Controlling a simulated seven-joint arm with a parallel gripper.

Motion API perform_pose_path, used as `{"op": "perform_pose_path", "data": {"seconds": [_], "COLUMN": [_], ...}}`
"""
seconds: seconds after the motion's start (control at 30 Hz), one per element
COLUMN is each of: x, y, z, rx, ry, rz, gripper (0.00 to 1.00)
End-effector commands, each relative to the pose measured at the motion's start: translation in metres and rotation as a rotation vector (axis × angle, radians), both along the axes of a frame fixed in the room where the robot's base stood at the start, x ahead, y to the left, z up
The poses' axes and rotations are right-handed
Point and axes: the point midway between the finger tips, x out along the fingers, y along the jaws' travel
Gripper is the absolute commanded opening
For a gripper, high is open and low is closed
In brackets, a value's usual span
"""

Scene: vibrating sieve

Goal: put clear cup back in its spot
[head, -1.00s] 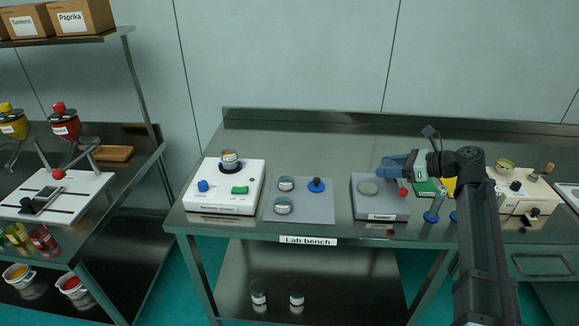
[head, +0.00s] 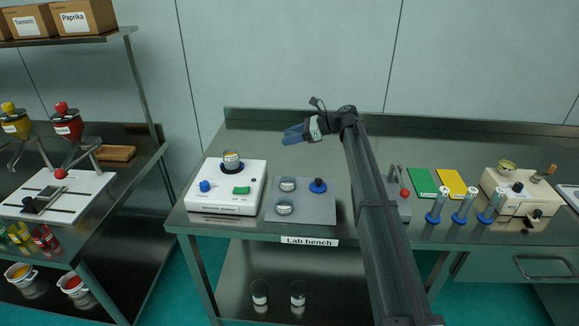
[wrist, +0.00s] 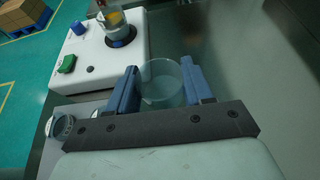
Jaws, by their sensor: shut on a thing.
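The clear cup (wrist: 162,86) is between the two blue fingers of my gripper (wrist: 160,72) in the wrist view, and the fingers are shut on it. It looks empty and see-through. In the head view my gripper (head: 293,134) is raised above the back of the lab bench, behind the grey mat (head: 310,210). I cannot make out the cup itself there.
The white sieve machine (head: 215,205) stands left of the mat, with a stacked cup (head: 231,160) on its top. My arm covers much of a grey device (head: 402,207). Blue-based stands (head: 463,218) and a cream machine (head: 518,190) are to the right. The bench's back strip is clear.

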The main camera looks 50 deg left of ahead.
Motion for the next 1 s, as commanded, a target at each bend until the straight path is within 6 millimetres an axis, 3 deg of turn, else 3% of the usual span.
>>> {"op": "perform_pose_path", "data": {"seconds": [0.17, 0.43, 1.0], "x": [-0.002, -0.002, -0.002], "y": [0.005, 0.005, 0.005], "z": [-0.013, -0.054, -0.101], "rx": [-0.002, -0.002, 0.000], "ry": [0.002, 0.002, 0.000], "rz": [0.006, 0.006, 0.006], "gripper": [0.21, 0.21, 0.21]}}
